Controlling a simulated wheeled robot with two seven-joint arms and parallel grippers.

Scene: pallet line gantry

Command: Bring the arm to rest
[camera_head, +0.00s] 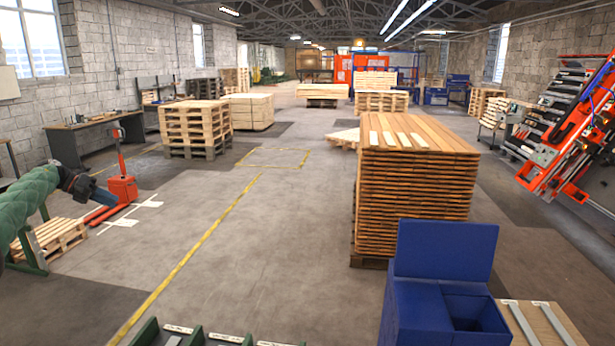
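My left arm, in a green sleeve, comes in from the left edge of the head view. It ends in a dark wrist and my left gripper (103,196), a small dark blue-grey end pointing right and slightly down. The gripper is in the air, in front of the red pallet jack (122,189) in the picture. Its fingers are too small to tell apart, so I cannot tell whether it is open or shut. No held object can be made out. My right arm and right gripper are not in view.
A tall stack of boards (415,200) stands right of centre behind a blue bin (440,255). Pallets (195,128) are stacked at the left, near a workbench (95,128). An orange machine frame (570,140) is at the right. Open floor with a yellow line (205,240) lies between.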

